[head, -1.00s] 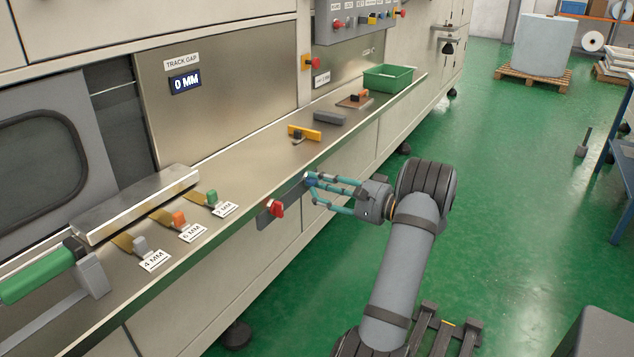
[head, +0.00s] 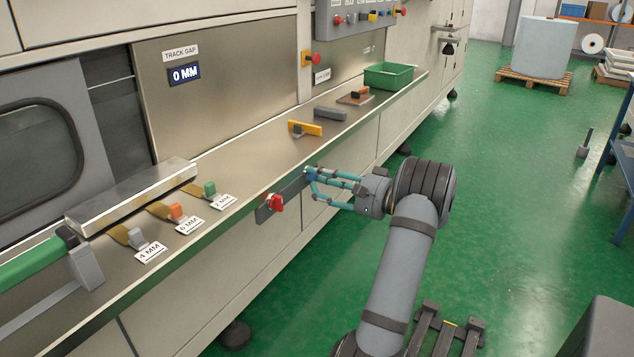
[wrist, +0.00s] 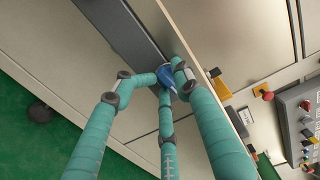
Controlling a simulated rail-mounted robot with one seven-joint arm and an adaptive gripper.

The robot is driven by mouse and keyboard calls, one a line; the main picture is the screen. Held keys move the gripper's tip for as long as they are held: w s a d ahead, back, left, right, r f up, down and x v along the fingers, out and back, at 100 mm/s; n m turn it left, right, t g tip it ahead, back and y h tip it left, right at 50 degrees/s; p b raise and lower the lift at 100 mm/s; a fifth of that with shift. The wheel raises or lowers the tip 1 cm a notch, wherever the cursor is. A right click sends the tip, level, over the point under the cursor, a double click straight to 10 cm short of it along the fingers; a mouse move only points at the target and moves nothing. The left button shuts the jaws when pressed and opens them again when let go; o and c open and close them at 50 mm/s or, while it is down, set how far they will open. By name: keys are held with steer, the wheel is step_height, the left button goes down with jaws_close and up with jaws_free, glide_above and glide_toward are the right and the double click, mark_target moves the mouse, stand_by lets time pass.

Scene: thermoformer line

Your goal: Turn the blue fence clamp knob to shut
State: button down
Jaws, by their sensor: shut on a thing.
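The blue fence clamp knob (head: 310,174) is on a dark grey plate (head: 291,190) on the machine's front face, just under the table edge. My gripper (head: 314,180) has teal fingers and reaches it from the right. In the wrist view the blue knob (wrist: 167,76) sits between the fingertips of my gripper (wrist: 164,78), partly hidden by them. The fingers are shut on it. The knob's exact angle is hard to read behind the fingers.
A red knob (head: 276,202) is on the same plate, left of my gripper. Above on the table lie yellow-handled tools (head: 305,129), gauges with labels, a metal bar (head: 135,195) and a green bin (head: 388,77).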

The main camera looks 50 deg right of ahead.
steer(key=shift+s+d+r+n+b, duration=0.1)
steer(key=shift+d+r+n+b, duration=0.45)
steer(key=shift+b, duration=0.95)
steer(key=shift+d+r, duration=0.15)
steer(key=shift+f+n+b, duration=0.2)
steer(key=shift+n+b, duration=0.05)
steer(key=shift+b, duration=0.6)
steer(key=n+b, duration=0.1)
steer(key=b, duration=0.3)
steer(key=shift+n, duration=0.3)
steer(key=c, duration=1.6)
jaws_free()
steer(key=shift+d, duration=0.15)
steer(key=shift+c, duration=0.2)
steer(key=o, duration=0.6)
steer(key=shift+w+f, duration=0.2)
steer(key=shift+f, duration=0.1)
